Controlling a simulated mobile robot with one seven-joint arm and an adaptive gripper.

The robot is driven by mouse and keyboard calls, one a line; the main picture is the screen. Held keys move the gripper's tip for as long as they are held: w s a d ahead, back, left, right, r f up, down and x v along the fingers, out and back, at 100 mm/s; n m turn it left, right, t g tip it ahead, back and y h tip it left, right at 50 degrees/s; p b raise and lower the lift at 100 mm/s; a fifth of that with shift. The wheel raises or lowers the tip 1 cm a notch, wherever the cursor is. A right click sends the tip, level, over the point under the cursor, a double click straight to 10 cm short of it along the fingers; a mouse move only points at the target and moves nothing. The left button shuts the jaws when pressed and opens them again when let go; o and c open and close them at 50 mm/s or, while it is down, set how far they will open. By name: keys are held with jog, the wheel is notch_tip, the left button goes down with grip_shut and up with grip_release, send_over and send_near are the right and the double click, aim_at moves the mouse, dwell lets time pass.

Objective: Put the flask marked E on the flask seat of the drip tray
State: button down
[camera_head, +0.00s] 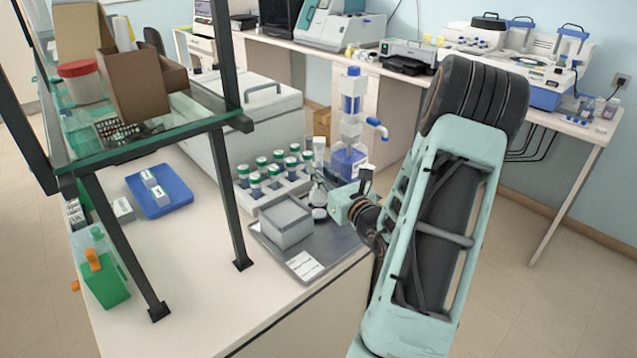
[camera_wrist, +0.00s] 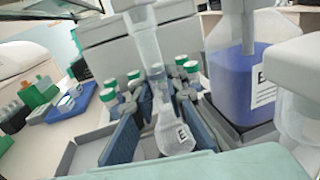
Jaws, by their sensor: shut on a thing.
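A clear conical flask with a label reading E (camera_wrist: 174,136) stands between the two blue-grey finger pads of my gripper (camera_wrist: 160,122) in the wrist view. My gripper is shut on it. In the head view the small clear flask (camera_head: 317,193) shows at the tip of my gripper (camera_head: 331,196), over the back part of the grey drip tray (camera_head: 338,244). A small dark round piece (camera_head: 320,213) is just below the flask there; I cannot tell whether it is the flask seat. Whether the flask base touches anything is hidden.
A grey box (camera_head: 286,222) stands on the tray, left of the flask. A rack of green-capped bottles (camera_head: 270,178) is behind. A tall dispenser with blue liquid (camera_head: 350,160) stands close behind my gripper, and its bottle (camera_wrist: 230,75) fills the wrist view's right. A shelf post (camera_head: 228,195) rises left.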

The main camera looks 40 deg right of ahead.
jog(key=f, duration=0.3)
jog(key=shift+w, duration=0.25)
jog(key=shift+f, duration=0.25)
jog(key=shift+f+b, duration=0.4)
jog(key=shift+f, duration=0.1)
jog(key=c, duration=1.9)
grip_release()
jog(key=shift+r, duration=0.1)
jog(key=shift+c, duration=0.2)
jog(key=shift+r, duration=0.15)
